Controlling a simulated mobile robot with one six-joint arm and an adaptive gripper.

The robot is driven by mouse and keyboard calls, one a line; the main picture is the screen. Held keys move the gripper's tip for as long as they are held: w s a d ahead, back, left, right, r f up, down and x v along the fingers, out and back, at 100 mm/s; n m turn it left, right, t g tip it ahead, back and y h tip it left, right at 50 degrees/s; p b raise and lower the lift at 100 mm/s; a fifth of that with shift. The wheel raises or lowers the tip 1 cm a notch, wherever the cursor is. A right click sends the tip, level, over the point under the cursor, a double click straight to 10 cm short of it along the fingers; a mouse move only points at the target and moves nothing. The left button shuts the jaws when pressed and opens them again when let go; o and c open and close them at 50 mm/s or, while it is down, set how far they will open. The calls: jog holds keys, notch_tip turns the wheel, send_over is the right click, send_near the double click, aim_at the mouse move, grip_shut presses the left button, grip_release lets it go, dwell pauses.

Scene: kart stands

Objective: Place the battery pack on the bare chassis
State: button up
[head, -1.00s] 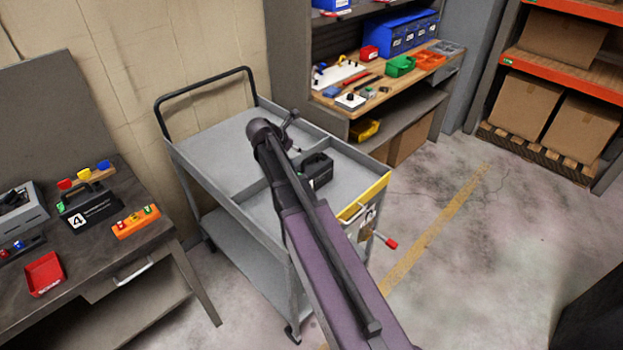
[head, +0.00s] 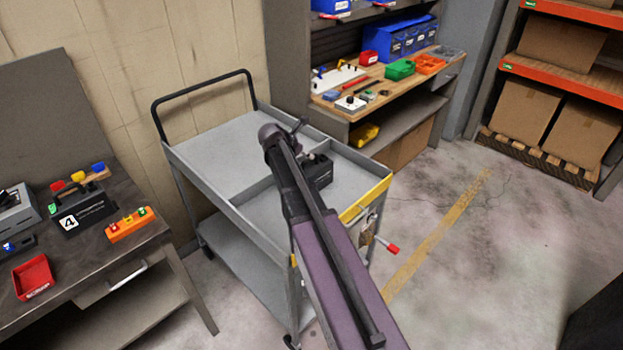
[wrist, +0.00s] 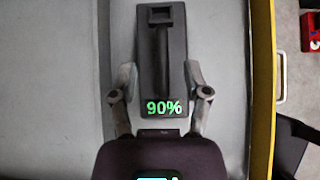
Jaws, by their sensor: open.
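The battery pack (head: 320,178) is a dark box standing on the grey cart's top deck, partly hidden behind my arm in the head view. In the wrist view the pack (wrist: 178,50) has a raised handle bar and a green "90%" readout. My gripper (wrist: 160,78) is open, with one finger on each side of the pack near its readout end. I cannot tell whether the fingers touch it. In the head view my gripper (head: 306,142) is over the deck by the pack. I cannot make out a bare chassis in these views.
The cart (head: 225,142) has a raised rim, a divider, a black push handle and a yellow edge (head: 366,199). A workbench (head: 125,195) at left holds a black case marked 4 (head: 82,212) and an orange block. A shelf bench (head: 400,82) stands behind. Floor at right is clear.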

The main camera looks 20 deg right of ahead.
aim_at(312, 172)
jog(key=shift+f, duration=0.1)
jog(key=f+b, duration=0.1)
jog(key=d+b, duration=0.1)
jog(key=f, duration=0.1)
jog(key=shift+w+d+f+b, duration=0.2)
jog(key=shift+d+f+b, duration=0.05)
jog(key=shift+f+b, duration=0.15)
jog(key=shift+b+x, duration=0.7)
jog(key=shift+x, duration=0.35)
jog(key=shift+r, duration=0.15)
grip_shut()
